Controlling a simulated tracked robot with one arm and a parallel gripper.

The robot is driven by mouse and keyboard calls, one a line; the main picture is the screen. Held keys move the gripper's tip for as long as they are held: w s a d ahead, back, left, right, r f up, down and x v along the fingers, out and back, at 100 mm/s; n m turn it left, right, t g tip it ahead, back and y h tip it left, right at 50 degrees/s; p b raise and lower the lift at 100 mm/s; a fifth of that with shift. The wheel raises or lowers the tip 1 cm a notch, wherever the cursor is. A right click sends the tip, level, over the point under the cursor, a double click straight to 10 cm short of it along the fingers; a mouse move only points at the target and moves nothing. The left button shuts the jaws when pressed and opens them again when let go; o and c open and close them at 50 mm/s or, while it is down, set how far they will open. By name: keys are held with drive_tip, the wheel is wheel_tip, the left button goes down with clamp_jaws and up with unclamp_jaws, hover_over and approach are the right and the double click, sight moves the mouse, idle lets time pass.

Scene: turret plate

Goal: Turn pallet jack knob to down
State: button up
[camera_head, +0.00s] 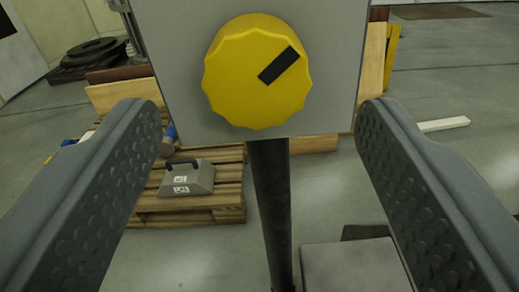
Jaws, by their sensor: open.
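The yellow knob (240,75) with a scalloped edge is on a grey plate (174,50) at the top middle of the view. Its black mark slants up and to the right. The plate stands on a dark post (270,200). My gripper (257,115) is wide open and empty. One finger is at the left and one at the right, with the knob between them in the picture and a little above the fingertips. The fingers appear apart from the knob. No lettering shows on the plate.
A wooden pallet (225,190) stands on the floor behind, bearing a grey block with a black handle (187,178). A pale box (355,265) is at the lower right. Dark round discs (92,55) lie at the upper left. A white bar (444,124) lies at the right.

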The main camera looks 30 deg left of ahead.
drive_tip(key=v, duration=1)
drive_tip(key=shift+w+f, duration=0.1)
drive_tip(key=shift+f, duration=0.05)
